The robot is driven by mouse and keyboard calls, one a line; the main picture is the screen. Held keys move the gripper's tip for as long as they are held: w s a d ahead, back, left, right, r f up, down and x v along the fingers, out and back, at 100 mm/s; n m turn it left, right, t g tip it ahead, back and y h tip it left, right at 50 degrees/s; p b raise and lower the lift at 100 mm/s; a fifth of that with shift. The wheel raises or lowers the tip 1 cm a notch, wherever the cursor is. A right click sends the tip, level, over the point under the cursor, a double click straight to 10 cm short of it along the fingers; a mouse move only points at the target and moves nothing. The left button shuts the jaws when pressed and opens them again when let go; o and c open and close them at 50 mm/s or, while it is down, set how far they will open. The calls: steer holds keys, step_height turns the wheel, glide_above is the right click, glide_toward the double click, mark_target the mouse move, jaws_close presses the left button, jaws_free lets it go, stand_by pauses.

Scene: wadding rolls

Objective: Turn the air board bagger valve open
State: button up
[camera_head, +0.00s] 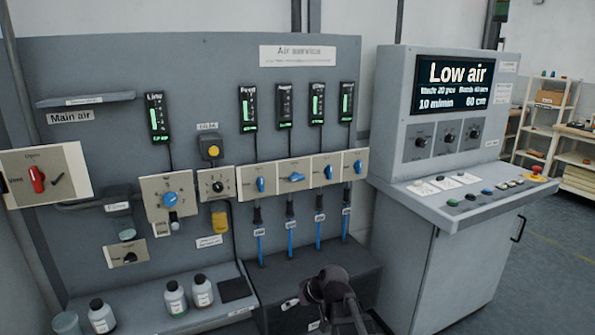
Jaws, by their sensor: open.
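The grey air board (200,60) carries a row of blue-handled valves on beige plates at its right. The handle of the second valve from the left (291,177) lies crosswise, while the first (260,184), third (328,172) and fourth (357,167) stand upright. The gauge above the second valve (284,106) is dark, and its neighbours show green bars. The valve labels are too small to read, so I cannot tell by name which is the bagger valve. My gripper (335,292) is open at the bottom centre, below the valves and apart from them.
Blue hoses (290,237) hang below the valves to a dark box (335,262). The console (430,240) at right reads "Low air" on its screen (455,84). A red main valve (37,179) is at left. Bottles (176,298) stand on the lower-left ledge.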

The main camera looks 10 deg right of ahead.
steer(key=w+r+n+t+y+p, duration=0.1)
steer(key=w+r+t+y+p, duration=0.15)
steer(key=w+r, duration=0.35)
steer(key=m+t+h+p, duration=0.2)
steer(key=t+h+p, duration=0.1)
steer(key=t+p, duration=0.55)
glide_toward(298, 178)
steer(key=s+t+b, duration=0.1)
steer(key=s+b, duration=0.1)
steer(key=s, duration=0.1)
steer(key=shift+d+f, duration=0.3)
steer(key=shift+f, duration=0.15)
steer(key=x, duration=1.3)
steer(key=shift+w+r, duration=0.1)
steer(key=shift+w, duration=0.3)
steer(key=c, duration=0.9)
